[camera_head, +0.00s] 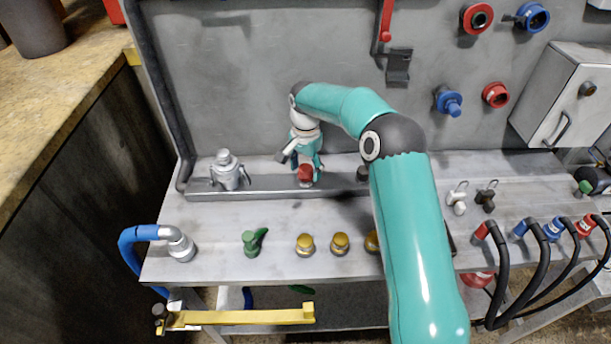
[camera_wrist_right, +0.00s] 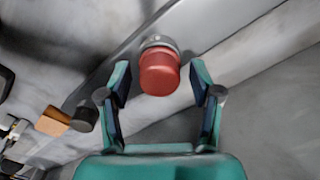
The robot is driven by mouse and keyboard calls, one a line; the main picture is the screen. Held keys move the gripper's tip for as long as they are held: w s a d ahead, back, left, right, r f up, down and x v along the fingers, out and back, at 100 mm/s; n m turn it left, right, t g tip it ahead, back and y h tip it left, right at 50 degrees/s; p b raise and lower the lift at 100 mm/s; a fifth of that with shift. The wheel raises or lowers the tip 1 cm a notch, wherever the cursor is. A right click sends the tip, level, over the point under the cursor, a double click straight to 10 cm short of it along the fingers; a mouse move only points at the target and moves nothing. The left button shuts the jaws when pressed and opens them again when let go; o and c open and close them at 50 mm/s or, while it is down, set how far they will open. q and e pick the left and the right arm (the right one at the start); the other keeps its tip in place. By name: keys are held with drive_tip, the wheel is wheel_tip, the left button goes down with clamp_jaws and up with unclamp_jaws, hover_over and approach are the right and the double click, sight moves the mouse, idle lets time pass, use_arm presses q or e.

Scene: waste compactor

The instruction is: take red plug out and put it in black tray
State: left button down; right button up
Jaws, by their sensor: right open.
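The red plug (camera_head: 305,174) sits on the grey ledge at the back of the workbench. It also shows in the right wrist view (camera_wrist_right: 159,74), seated in a metal collar. My right gripper (camera_head: 304,158) is at the plug from behind and above. In the right wrist view its open fingers (camera_wrist_right: 160,72) stand on either side of the plug, with gaps showing. No black tray shows clearly; a dark edge (camera_head: 450,243) beside my right arm is mostly hidden by it. My left gripper is not in view.
A metal fitting (camera_head: 228,172) stands left on the ledge. A green part (camera_head: 253,242) and yellow knobs (camera_head: 305,245) line the bench front. Hoses with red and blue ends (camera_head: 550,230) are at the right. Bare bench lies between ledge and knobs.

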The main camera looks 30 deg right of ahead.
drive_tip(key=m+b, duration=0.1)
drive_tip(key=m, duration=0.3)
drive_tip(key=shift+m, duration=0.3)
drive_tip(key=m, duration=0.6)
drive_tip(key=shift+b, duration=0.4)
clamp_jaws()
drive_tip(key=n+p, duration=0.1)
drive_tip(key=n, duration=0.1)
drive_tip(key=shift+r+n, duration=0.1)
drive_tip(key=shift+n, duration=1.6)
drive_tip(key=shift+n+p, duration=0.55)
drive_tip(key=shift+n, duration=0.45)
